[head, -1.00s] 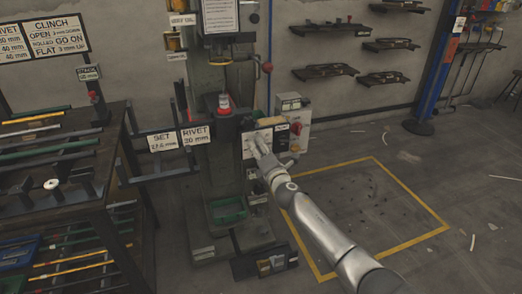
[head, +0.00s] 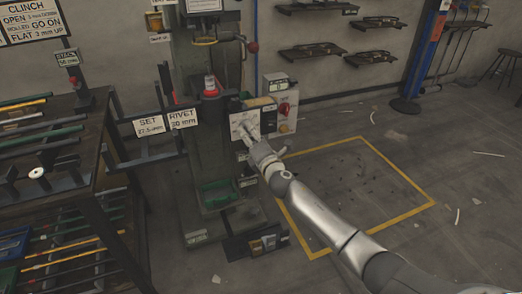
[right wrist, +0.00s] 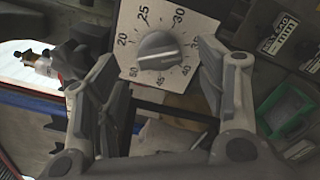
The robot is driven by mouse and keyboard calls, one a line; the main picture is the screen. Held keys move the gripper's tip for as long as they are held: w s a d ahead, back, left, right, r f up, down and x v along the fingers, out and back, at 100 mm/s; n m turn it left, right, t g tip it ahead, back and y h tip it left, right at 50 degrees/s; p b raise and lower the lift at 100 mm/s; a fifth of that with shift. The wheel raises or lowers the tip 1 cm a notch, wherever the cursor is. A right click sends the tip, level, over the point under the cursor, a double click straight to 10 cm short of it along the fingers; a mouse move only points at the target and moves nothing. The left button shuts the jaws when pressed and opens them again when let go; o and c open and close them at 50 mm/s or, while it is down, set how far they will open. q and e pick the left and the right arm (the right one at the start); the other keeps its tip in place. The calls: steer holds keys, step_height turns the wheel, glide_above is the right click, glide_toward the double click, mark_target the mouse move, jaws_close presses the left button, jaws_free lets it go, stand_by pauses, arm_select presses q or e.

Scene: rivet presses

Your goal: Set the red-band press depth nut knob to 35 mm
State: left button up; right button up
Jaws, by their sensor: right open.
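The press with the red band (head: 211,90) stands in the middle of the head view. Its pale dial plate (head: 237,118) is on the front, with the fingers of my right gripper (head: 245,132) in front of it. A light line crosses the knob almost level; which end is the pointer is unclear. My right gripper (right wrist: 157,66) is open, one finger on each side of the knob; contact cannot be told. My left gripper is out of view.
Signs SET 27.5 mm (head: 149,125) and RIVET 20 mm (head: 183,118) hang left of the press. A rack of bars (head: 60,170) stands at far left. A green tray (head: 216,194) sits low on the press. The yellow-outlined floor area (head: 430,203) at right is open.

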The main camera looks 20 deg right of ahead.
steer(key=s, duration=0.8)
steer(key=shift+s+d, duration=0.15)
steer(key=shift+s, duration=0.25)
